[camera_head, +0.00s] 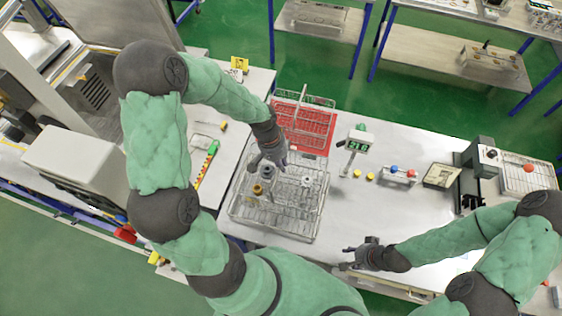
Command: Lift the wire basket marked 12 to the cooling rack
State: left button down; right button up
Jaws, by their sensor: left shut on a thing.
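A wire basket (300,208) holding several metal parts stands on the left part of the white bench. Another wire basket (318,104) with an upright post stands behind it on a red mat (318,145). No number 12 is legible on either basket. My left gripper (268,165) is shut at the back left of the nearer basket, apparently on that basket; its fingertips are partly lost against the wires. My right gripper (348,258) is open and empty over the bench's front edge. I cannot tell which thing is the cooling rack.
Further right are a small block with coloured knobs (398,174), a grey machine (478,160) and a wire-topped tray (525,178).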

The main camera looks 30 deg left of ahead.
pick_arm(q)
jog(key=shift+a+b+x, duration=0.2)
jog(key=shift+b+x, duration=0.5)
jog(key=shift+x, duration=0.25)
jog(key=shift+a+b+x, duration=0.2)
jog(key=shift+b+x, duration=0.45)
jog(key=shift+x, duration=0.25)
pick_arm(e)
jog(key=shift+f, duration=1.45)
pick_arm(q)
jog(key=shift+f, duration=0.15)
pick_arm(e)
jog(key=shift+f, duration=0.1)
pick_arm(q)
jog(key=c, duration=1.3)
grip_release()
jog(key=shift+o, duration=0.7)
jog(key=shift+s, duration=0.1)
jog(key=shift+f, duration=0.1)
